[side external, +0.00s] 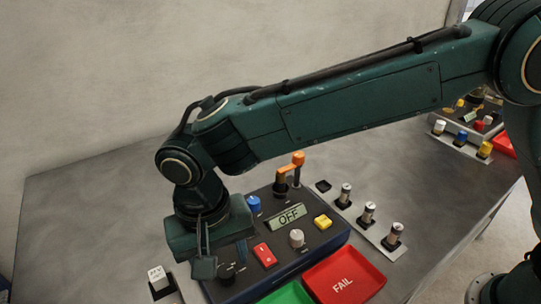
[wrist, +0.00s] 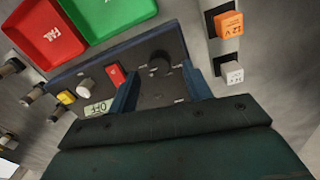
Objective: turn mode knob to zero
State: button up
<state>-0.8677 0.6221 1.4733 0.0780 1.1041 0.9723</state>
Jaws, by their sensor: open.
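The control panel (side external: 318,242) has a display (side external: 287,217) reading OFF. A black round knob (wrist: 158,60) with pale marks around it sits on the panel, between the fingertips of my gripper (wrist: 159,72) in the wrist view. It shows partly beside the fingers in the side view (side external: 227,271). My gripper (side external: 222,258) is open, pointing down over it; I cannot tell whether a finger touches it. A pale grey knob (side external: 296,238) stands farther right, also in the wrist view (wrist: 84,87). No label shows which is the mode knob, and the black knob's setting is unreadable.
Red FAIL (side external: 362,286) and green (side external: 284,295) trays lie in front. Orange (wrist: 228,24) and white (wrist: 232,73) blocks stand beside the panel.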

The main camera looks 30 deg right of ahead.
aim_at(221, 271)
notch_tip(221, 271, up, 11)
jog(key=shift+a, duration=0.4)
jog(key=shift+w+d, duration=0.1)
jog(key=s+d+r+t+y, duration=0.1)
jog(key=d+r, duration=0.3)
jog(key=d, duration=0.8)
jog(key=d+r+t, duration=0.2)
jog(key=d+r, duration=0.2)
jog(key=d, duration=0.8)
jog(key=s+d+f+n+t, duration=0.1)
jog(key=s+d+f, duration=0.1)
jog(key=s+d, duration=0.5)
jog(key=s+d+f+n+t, duration=0.1)
jog(key=s+d+f, duration=0.2)
jog(key=s+d, duration=0.4)
jog(key=shift+s+d+f+t, duration=0.3)
jog(key=shift+s+d+t, duration=0.1)
jog(key=shift+s, duration=0.25)
